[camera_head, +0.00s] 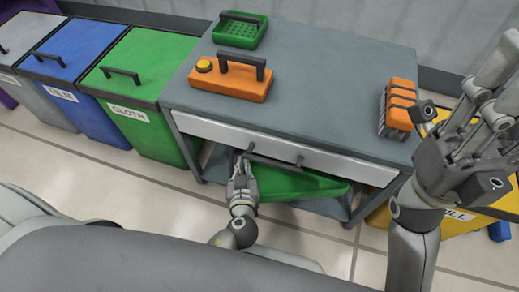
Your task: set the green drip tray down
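The green drip tray (300,187) is a wide, shallow green piece below the drawer of the grey workbench, at or just above the lower shelf. Its left end meets my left gripper (242,172), whose fingers are close together and appear shut on the tray's edge. The exact grip is small and partly hidden. The drawer and its bar handle cover the tray's back part, so I cannot tell whether it touches the shelf. My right gripper (482,95) is raised at the right, close to the camera, apart from the tray; its fingertips are not clear.
The workbench top (320,70) holds an orange case (230,85), a green handled piece (240,30) and an orange ribbed block (398,108). Green (150,60), blue (75,45) and grey bins stand left; a yellow bin (455,225) stands right. The bench's lower shelf (335,208) shows beside the tray.

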